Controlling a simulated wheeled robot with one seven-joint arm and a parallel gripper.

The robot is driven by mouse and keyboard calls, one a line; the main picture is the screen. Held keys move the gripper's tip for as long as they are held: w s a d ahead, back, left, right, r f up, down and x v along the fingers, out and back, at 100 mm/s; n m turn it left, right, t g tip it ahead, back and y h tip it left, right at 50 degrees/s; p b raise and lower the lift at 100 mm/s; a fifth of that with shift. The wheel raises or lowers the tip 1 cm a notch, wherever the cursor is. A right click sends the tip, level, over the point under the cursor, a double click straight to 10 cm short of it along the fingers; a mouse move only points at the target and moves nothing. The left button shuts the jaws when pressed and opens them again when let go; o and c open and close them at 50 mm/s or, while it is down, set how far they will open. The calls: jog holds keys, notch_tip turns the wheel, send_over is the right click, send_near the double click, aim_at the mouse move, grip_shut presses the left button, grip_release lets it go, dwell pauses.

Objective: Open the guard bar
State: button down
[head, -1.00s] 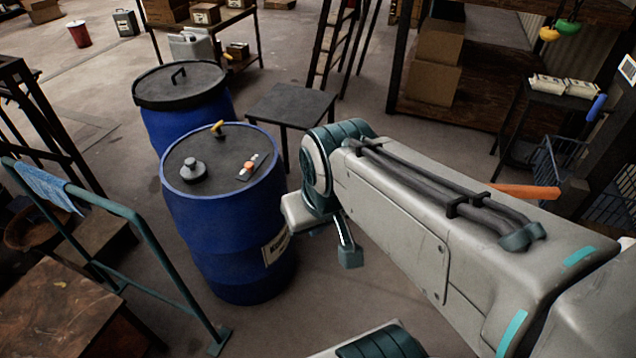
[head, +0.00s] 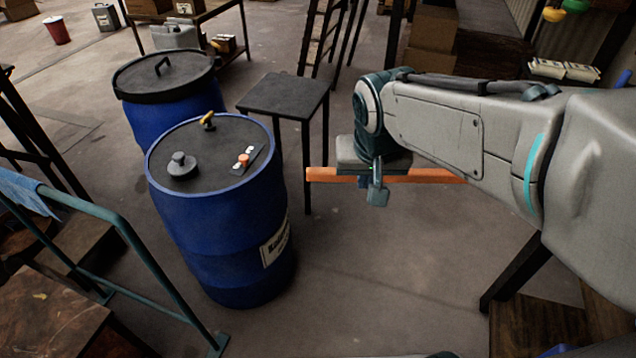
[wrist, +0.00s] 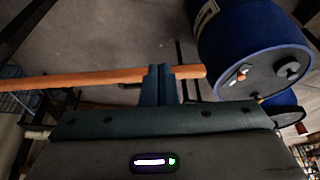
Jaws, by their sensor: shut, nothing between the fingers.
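The guard bar is a long orange bar (head: 430,176) at the right of the nearer blue drum in the head view. It runs roughly level. Its left end is free to see, and its right part is hidden behind my arm. My gripper (head: 377,193) is at the bar, near its left end, pointing down. In the wrist view the orange bar (wrist: 90,79) crosses behind my shut gripper fingers (wrist: 162,72), and its end shows just right of them. The fingers are empty and overlap the bar in view; I cannot tell whether they touch it.
A blue drum (head: 220,235) stands left of my gripper, with another drum (head: 170,125) behind it. A small dark table (head: 285,97) is behind the bar's left end. A green railing (head: 140,240) is at left. Floor between drum and bar is clear.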

aim_at(313, 181)
jog(key=w+a+f+b, duration=0.4)
jog(key=w+a+f, duration=0.35)
jog(key=a, duration=0.25)
jog(key=shift+w+d+f+p, duration=0.15)
jog(key=shift+w+f+p, duration=0.15)
jog(key=shift+w+f, duration=1.9)
jog(key=shift+w+d+f+p, duration=0.15)
jog(key=shift+w+f+p, duration=0.15)
jog(key=shift+w+f, duration=1.85)
jog(key=shift+s+f, duration=0.15)
jog(key=shift+s, duration=0.05)
